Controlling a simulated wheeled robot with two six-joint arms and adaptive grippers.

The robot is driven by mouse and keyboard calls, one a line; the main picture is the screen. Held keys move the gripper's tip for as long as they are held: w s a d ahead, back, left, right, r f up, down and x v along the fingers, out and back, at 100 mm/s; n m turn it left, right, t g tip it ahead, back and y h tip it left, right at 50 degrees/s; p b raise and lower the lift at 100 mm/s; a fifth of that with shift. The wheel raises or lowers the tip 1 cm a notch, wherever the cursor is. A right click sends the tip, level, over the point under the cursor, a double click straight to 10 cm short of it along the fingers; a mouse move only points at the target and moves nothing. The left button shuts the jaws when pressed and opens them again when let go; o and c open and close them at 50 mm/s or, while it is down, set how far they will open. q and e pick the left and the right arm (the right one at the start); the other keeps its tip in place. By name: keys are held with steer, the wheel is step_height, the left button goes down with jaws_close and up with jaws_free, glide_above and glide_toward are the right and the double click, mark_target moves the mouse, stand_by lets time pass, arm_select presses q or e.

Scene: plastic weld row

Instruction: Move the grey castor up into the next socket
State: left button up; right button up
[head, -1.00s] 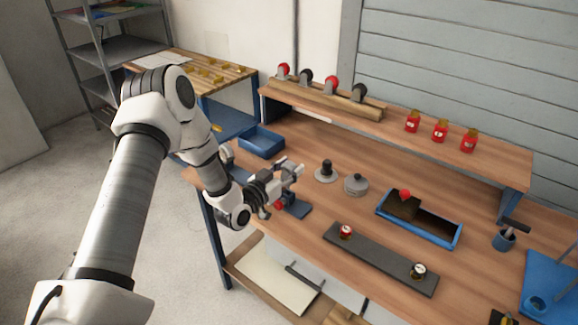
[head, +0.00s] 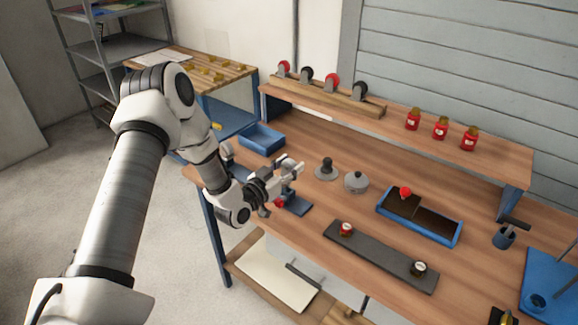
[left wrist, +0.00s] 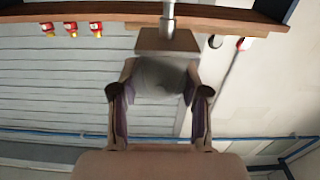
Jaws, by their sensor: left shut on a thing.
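My left gripper (head: 291,169) is above the left front part of the workbench. In the left wrist view its fingers (left wrist: 159,92) are shut on a grey, rounded thing, which looks like the grey castor (left wrist: 160,76). A brownish plate and a metal stem extend beyond it. In the head view the castor is too small and covered to make out clearly. Several castors with red and dark wheels stand along a wooden rail (head: 325,97) on the raised shelf. Any free socket in the rail is too small to tell. My right gripper is not in view.
A blue stand (head: 298,207) is just below the gripper. A dark knobbed piece (head: 326,170) and a grey lidded pot (head: 356,182) stand to its right. A blue tray (head: 434,231), a dark strip (head: 381,256) and red jars (head: 440,128) are further right.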

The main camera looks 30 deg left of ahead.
arm_select(q)
steer(key=shift+f, duration=0.1)
steer(key=shift+f+b, duration=0.85)
steer(key=shift+f, duration=0.05)
steer(key=shift+f, duration=0.15)
steer(key=shift+f+b, duration=0.6)
steer(key=shift+b, duration=0.15)
steer(key=shift+s, duration=0.15)
